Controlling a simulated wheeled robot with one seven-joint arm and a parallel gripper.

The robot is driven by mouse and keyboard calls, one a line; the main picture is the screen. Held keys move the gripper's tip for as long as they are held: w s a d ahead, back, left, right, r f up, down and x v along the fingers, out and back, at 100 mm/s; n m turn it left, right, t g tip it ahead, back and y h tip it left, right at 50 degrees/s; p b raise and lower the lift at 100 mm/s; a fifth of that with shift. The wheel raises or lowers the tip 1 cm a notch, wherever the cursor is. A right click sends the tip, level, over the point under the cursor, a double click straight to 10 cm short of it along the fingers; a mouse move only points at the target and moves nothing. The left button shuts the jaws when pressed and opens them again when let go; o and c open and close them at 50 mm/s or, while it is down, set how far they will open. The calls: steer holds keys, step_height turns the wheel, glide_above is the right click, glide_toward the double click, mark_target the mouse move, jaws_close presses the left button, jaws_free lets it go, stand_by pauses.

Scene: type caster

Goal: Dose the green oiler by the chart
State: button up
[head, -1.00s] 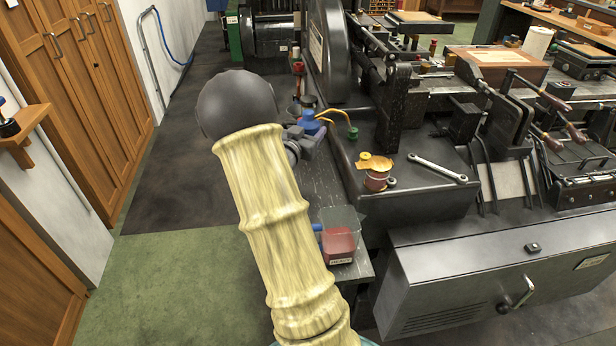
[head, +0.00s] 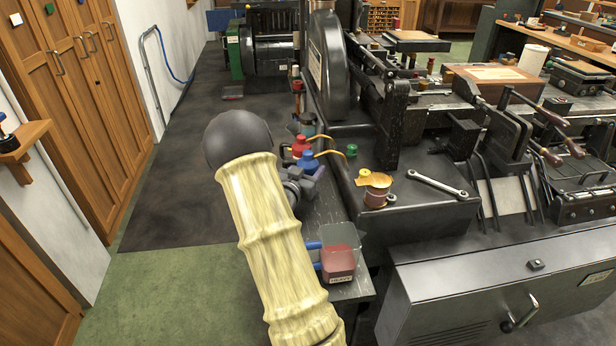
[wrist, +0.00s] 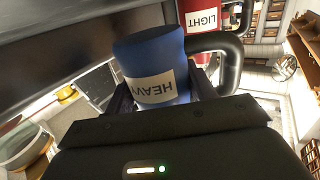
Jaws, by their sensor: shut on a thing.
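My gripper (head: 304,178) is shut on a blue can, which stands between its jaws in the wrist view (wrist: 152,58) with an upside-down HEAVY label. The blue can (head: 307,161) has a thin orange spout that points right, toward the machine. A red can (head: 300,145) stands just behind it; its label in the wrist view (wrist: 205,22) reads LIGHT. A small green oiler (head: 351,150) sits on the machine's dark bed, right of the spout. A yellow-topped one (head: 364,174) is nearer. I cannot make out a dosing chart.
A wrench (head: 437,184) and a copper-coloured spool (head: 376,193) lie on the machine bed. The floor at left (head: 170,220) is clear.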

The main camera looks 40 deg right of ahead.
steer(key=shift+f, duration=1.1)
steer(key=shift+f, duration=0.2)
steer(key=o, duration=1.1)
steer(key=shift+a, duration=0.2)
steer(key=v, duration=1.7)
